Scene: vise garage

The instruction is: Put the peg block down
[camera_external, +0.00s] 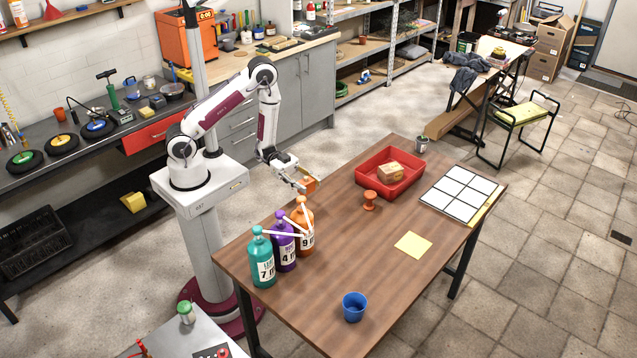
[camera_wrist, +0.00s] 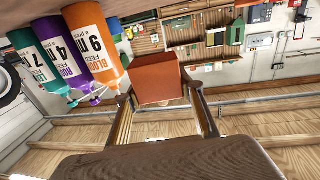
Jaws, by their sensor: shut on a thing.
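The peg block, an orange-brown block (camera_external: 312,185), is held at the end of my gripper (camera_external: 304,184) in the external view. It is raised above the table's far left edge, to the left of the red tray. In the wrist view the orange-brown block (camera_wrist: 158,78) sits between the two fingers of my gripper (camera_wrist: 161,93). My gripper is shut on it. The block's underside and any peg or hole in it cannot be made out.
Orange (camera_external: 304,224), purple (camera_external: 284,245) and teal (camera_external: 262,260) bottles stand near my gripper. The wooden table (camera_external: 330,255) also bears an orange knob (camera_external: 370,200), red tray (camera_external: 407,184) with a tan block (camera_external: 390,172), white grid board (camera_external: 460,193), yellow sheet (camera_external: 413,244) and blue cup (camera_external: 354,306). The table's middle is clear.

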